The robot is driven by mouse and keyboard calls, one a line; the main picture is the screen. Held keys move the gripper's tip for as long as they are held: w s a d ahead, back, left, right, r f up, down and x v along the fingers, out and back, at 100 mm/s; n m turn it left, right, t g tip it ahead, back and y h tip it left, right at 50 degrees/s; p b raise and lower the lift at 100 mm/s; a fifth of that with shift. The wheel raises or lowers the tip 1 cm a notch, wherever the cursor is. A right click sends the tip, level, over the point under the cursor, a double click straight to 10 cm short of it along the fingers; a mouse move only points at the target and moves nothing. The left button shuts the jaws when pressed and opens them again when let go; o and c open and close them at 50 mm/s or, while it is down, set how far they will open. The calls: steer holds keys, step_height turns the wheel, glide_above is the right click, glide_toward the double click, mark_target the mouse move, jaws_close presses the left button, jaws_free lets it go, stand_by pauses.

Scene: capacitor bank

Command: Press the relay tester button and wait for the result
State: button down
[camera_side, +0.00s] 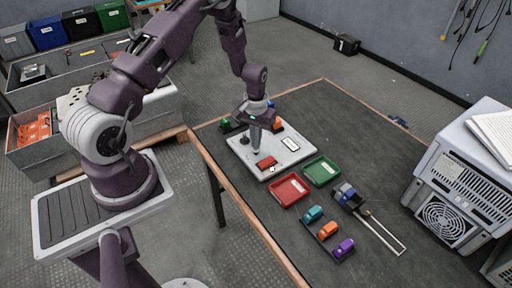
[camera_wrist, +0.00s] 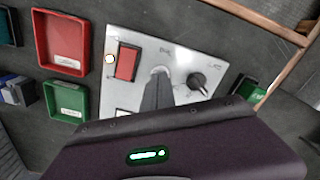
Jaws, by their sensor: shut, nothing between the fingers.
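The relay tester is a pale flat panel (camera_side: 294,160) on the table, also in the wrist view (camera_wrist: 190,57). It carries a red rectangular part (camera_wrist: 127,62), a small round pale light (camera_wrist: 110,59) beside it, a black knob (camera_wrist: 201,82) and a white label or display (camera_side: 290,144). My gripper (camera_side: 255,146) points down over the panel, shut and empty. In the wrist view its fingertips (camera_wrist: 158,76) lie between the red part and the knob, over a pale round spot. I cannot tell whether they touch it. Any display text is unreadable.
A red tray (camera_side: 290,188) and a green tray (camera_side: 322,171) sit just in front of the panel. Several small coloured components (camera_side: 328,230) stand nearer the front. Small parts (camera_side: 231,125) stand behind the panel. A grey vented box (camera_side: 455,185) is at the right.

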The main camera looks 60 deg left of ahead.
steer(key=shift+f, duration=0.85)
steer(key=shift+r, duration=3.55)
steer(key=s+d+r+m+t, duration=0.1)
steer(key=s+d+r, duration=0.3)
steer(key=r, duration=0.7)
steer(key=s+d+r+m+t, duration=0.15)
steer(key=d+r, duration=0.35)
steer(key=r, duration=0.6)
steer(key=s+d+r+m+t, duration=0.1)
steer(key=s+d+r, duration=0.2)
steer(key=s, duration=0.6)
steer(key=s+d+r+m+t, duration=0.2)
steer(key=s+d+r, duration=0.2)
steer(key=s, duration=0.5)
steer(key=shift+s+d+r, duration=0.2)
steer(key=shift+r, duration=0.35)
